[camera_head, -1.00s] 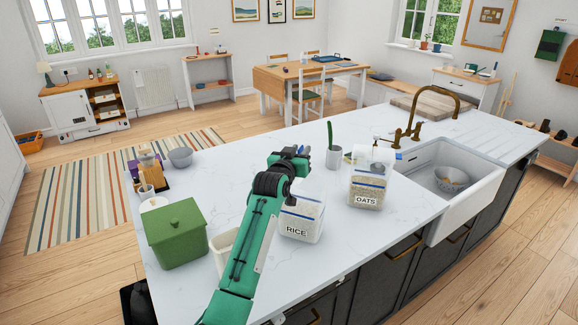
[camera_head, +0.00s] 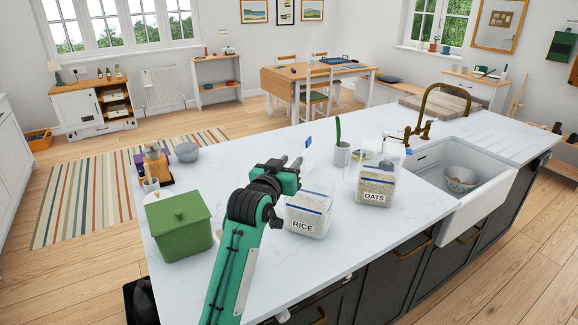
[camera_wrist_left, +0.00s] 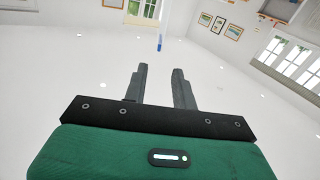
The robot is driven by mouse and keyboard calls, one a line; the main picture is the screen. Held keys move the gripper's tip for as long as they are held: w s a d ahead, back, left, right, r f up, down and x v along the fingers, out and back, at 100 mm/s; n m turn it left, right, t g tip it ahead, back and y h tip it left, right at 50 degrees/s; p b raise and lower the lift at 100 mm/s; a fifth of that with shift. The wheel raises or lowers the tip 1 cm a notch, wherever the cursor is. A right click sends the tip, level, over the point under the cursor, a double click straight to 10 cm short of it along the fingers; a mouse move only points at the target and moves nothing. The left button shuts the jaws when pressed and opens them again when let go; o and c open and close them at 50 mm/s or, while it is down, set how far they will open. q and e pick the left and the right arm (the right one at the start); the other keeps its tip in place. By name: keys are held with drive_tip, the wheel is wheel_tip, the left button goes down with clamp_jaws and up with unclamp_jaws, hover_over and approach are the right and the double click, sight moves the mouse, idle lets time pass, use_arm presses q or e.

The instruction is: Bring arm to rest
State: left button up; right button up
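My left arm, green and black, reaches in from the bottom over the white island worktop (camera_head: 400,240). Its left gripper (camera_head: 288,160) is raised, to the left of the rice container (camera_head: 308,215) and above it in the picture. In the left wrist view the two grey fingers (camera_wrist_left: 160,76) stand apart with nothing between them, so it is open and empty. My right gripper is in neither view.
A green lidded bin (camera_head: 180,228) stands left of my arm. Worktop in front of the oats is clear.

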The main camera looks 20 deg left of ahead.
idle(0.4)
use_arm(q)
drive_tip(key=s+d+f+m+g, duration=0.1)
drive_tip(key=s+f+g, duration=0.3)
drive_tip(key=s+f, duration=0.6)
drive_tip(key=s+d+f+g, duration=0.1)
drive_tip(key=s+f+g, duration=0.2)
drive_tip(key=s+f, duration=0.65)
drive_tip(key=s+f+m+g, duration=0.1)
drive_tip(key=s+f+g, duration=0.3)
drive_tip(key=s+f, duration=0.55)
drive_tip(key=s+f+m+g, duration=0.1)
drive_tip(key=s+f+g, duration=0.3)
drive_tip(key=s, duration=1)
wheel_tip(320, 180, down, 31)
drive_tip(key=s+a+f+g+y, duration=0.1)
drive_tip(key=s+a+f+g, duration=0.1)
drive_tip(key=s+f, duration=1.6)
drive_tip(key=shift+s+a+f, duration=0.4)
drive_tip(key=shift+s, duration=0.35)
